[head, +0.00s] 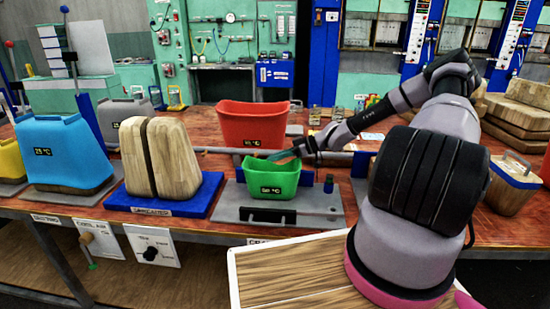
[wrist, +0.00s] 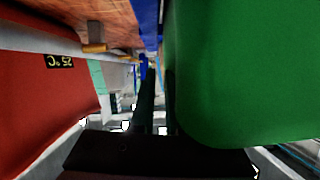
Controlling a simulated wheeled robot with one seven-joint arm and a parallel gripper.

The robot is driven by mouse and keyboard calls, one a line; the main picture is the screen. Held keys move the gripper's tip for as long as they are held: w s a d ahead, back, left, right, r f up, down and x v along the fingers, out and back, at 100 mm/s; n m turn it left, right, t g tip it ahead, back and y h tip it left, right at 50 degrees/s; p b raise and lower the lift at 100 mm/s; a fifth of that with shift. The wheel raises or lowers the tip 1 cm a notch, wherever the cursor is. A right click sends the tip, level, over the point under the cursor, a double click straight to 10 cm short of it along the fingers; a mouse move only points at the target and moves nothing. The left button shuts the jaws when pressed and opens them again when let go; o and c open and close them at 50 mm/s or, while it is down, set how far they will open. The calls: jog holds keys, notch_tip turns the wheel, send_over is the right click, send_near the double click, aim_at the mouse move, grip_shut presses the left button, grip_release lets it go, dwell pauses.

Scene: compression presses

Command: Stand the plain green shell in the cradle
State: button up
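The green shell (head: 270,180) is open at the top and has a small dark temperature label on its front. It appears upright over the grey plate of the cradle (head: 310,214); whether it rests on the plate or is just above it I cannot tell. My gripper (head: 287,154) is at the shell's upper back rim. In the wrist view the green shell (wrist: 250,70) fills the right side, close beside the dark fingers (wrist: 157,105). The fingers look close together, but whether they pinch the shell's wall is unclear.
A red container (head: 252,124) stands just behind the green shell. A wooden block on a blue base (head: 205,195) and a blue shell (head: 65,155) stand to the left. A grey bar (head: 220,150) runs behind the cradle. A wooden handled piece (head: 512,185) is at the right.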

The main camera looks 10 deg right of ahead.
jog(key=shift+o, duration=0.9)
jog(key=shift+r, duration=0.2)
jog(key=v, duration=1.2)
jog(key=s+a+r+m+t+h, duration=0.1)
jog(key=s+r+m+h, duration=0.4)
jog(key=s+r, duration=0.9)
jog(key=s+a+r+m+t+h, duration=0.2)
jog(key=s+a+r+m+h, duration=0.2)
jog(key=s+r+m, duration=0.8)
notch_tip(320, 180, up, 8)
jog(key=shift+s+r+m+t+h, duration=0.25)
jog(key=shift+s+m+t+h, duration=0.05)
jog(key=shift+s+h, duration=0.75)
